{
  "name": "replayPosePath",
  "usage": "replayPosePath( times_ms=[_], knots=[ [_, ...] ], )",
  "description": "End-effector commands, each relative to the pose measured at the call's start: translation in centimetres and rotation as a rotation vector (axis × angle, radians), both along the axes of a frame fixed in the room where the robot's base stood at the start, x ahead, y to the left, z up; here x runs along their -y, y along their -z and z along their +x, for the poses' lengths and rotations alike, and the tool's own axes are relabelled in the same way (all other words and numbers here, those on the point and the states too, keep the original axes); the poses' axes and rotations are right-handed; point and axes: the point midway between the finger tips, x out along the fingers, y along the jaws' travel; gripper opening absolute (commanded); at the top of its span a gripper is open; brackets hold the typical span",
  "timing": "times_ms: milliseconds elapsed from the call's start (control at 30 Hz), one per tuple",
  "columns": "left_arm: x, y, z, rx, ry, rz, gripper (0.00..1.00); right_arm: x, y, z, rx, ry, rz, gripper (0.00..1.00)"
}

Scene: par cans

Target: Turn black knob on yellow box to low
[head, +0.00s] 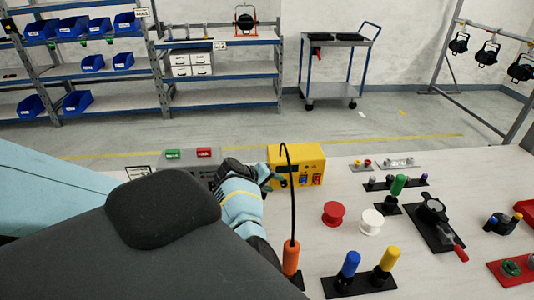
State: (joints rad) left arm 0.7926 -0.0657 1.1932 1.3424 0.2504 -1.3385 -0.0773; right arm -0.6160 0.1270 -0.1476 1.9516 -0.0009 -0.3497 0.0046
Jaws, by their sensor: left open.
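The yellow box (310,158) stands on the pale worktop, just right of the picture's middle. Its front carries a small display, and blue and red parts low at the right. I cannot make out the black knob clearly; the lower left of the front is partly covered by my left gripper. My left gripper (272,180) is open at the lower left of the box's front. I cannot tell whether it touches the box. My right gripper is not in view.
An orange-handled tool (291,257) stands in front, its black cable arching up before the box. A grey box (185,160) with green and red parts is at left. A red spool (333,214), a white spool (371,222) and blue and yellow handles (350,264) stand at right.

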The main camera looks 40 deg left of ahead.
Motion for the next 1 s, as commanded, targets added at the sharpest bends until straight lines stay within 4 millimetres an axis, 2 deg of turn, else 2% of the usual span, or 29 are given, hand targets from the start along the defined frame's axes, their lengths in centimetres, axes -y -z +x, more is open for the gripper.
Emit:
replayPosePath(
  times_ms=[100,333,1000],
  knots=[
    [-0.2,-1.0,-1.1,0.001,0.0,0.002,0.44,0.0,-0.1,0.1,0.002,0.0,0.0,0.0],
    [-0.4,-2.0,-2.4,0.001,0.001,0.001,0.44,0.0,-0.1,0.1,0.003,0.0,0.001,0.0],
    [-0.4,-2.1,-2.5,0.002,0.002,0.0,0.44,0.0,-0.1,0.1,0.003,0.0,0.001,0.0]
  ],
)
